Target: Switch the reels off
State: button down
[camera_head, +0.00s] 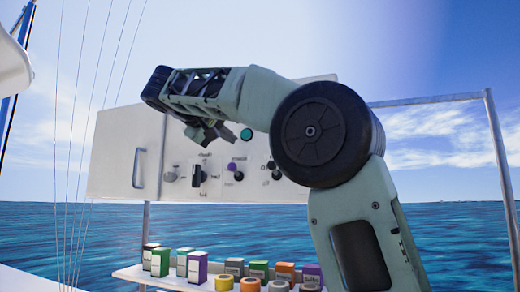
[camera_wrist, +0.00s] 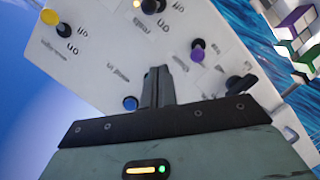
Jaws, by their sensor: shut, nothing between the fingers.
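A white panel (camera_head: 110,170) stands over the water, with a row of knobs and switches on its front. In the head view I see a black lever switch (camera_head: 198,176), a purple-topped knob (camera_head: 232,167) and a black knob (camera_head: 270,166). The labels are too small or blurred to tell which control is for the reels. My gripper (camera_head: 205,132) is in front of the panel's upper part. In the wrist view my gripper (camera_wrist: 157,72) is shut and empty, its tips between a blue knob (camera_wrist: 130,103) and a purple-topped knob (camera_wrist: 197,51), apparently apart from both.
A teal round button (camera_head: 246,134) sits beside my arm, which hides part of the panel. A vertical handle (camera_head: 138,168) is at the left. A shelf (camera_head: 130,273) below holds several coloured boxes and rolls.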

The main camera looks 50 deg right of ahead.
aim_at(273, 168)
jog(key=shift+s+d+r, duration=0.1)
jog(key=shift+r, duration=0.05)
jog(key=s+d+f+p, duration=0.1)
jog(key=d+f+p, duration=0.3)
jog(key=d, duration=0.6)
jog(key=shift+d+f+p, duration=0.3)
jog(key=shift+d+p, duration=0.05)
jog(key=shift+p, duration=0.75)
jog(key=shift+s+f+b, duration=0.1)
jog(key=shift+f+b, duration=0.05)
jog(key=shift+b, duration=0.25)
jog(key=shift+a+f+h+b, duration=0.1)
jog(key=shift+h+b, duration=0.2)
jog(key=shift+b, duration=0.55)
